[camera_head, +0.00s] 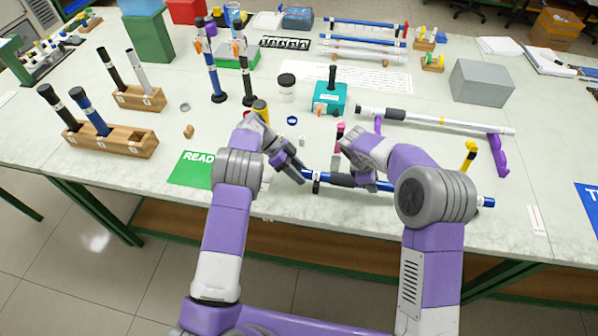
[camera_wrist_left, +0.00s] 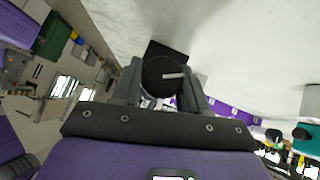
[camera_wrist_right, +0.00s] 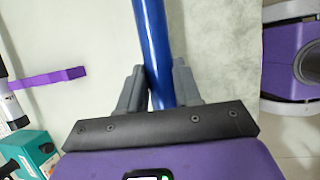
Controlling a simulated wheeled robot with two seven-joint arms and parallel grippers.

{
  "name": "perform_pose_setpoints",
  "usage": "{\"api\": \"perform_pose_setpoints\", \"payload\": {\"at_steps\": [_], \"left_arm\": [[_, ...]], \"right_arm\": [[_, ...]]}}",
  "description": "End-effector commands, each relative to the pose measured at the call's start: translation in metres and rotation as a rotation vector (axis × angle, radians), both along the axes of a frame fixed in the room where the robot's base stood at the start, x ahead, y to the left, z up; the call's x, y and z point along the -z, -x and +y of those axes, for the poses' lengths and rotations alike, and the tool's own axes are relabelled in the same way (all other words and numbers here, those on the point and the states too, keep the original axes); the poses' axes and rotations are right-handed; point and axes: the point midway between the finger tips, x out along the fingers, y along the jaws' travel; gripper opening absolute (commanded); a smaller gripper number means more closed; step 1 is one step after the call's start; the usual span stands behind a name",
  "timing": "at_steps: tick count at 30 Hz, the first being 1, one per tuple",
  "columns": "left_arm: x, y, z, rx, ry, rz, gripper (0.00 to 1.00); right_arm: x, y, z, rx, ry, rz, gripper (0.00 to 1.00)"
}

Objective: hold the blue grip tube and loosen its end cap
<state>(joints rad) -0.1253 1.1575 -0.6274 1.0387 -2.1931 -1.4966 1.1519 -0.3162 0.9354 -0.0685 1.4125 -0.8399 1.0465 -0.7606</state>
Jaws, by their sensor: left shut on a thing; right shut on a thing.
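My left gripper (camera_head: 299,172) is at the tube's left end. In the left wrist view its fingers are shut around a round black end cap (camera_wrist_left: 165,76) with a pale line on its face. Whether the cap has turned on the tube cannot be told.
A green sign (camera_head: 191,170) lies left of my left gripper. A teal box (camera_head: 330,98) and a silver rod on purple stands (camera_head: 499,154) stand behind the tube. Wooden blocks with upright rods (camera_head: 127,144) are at the left.

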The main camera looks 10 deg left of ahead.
Motion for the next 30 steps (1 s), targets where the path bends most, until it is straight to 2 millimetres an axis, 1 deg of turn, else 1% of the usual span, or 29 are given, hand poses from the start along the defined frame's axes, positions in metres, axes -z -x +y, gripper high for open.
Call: {"api": "perform_pose_setpoints", "payload": {"at_steps": [12, 13, 17, 26, 30], "left_arm": [[0.0, 0.0002, -0.0008, 0.0, 0.001, 0.008, 0.13], [0.0, 0.0002, -0.0008, 0.0, 0.001, 0.008, 0.45], [0.0, 0.0002, -0.0006, 0.0, 0.001, 0.008, 0.65], [-0.0006, -0.0001, 0.0005, 0.0, 0.0, 0.007, 0.66], [-0.0084, -0.003, 0.009, -0.002, -0.001, 0.004, 0.66]], "right_arm": [[-0.0002, 0.0, 0.0013, -0.003, -0.001, 0.0, 0.01], [-0.0002, 0.0, 0.0013, -0.004, -0.001, -0.001, 0.01], [-0.0002, -0.0001, 0.0012, -0.002, -0.001, 0.0, 0.01], [-0.0003, -0.0001, 0.0004, -0.001, 0.0, -0.001, 0.01], [-0.0003, -0.0002, 0.0002, -0.001, 0.0, -0.001, 0.01]]}}
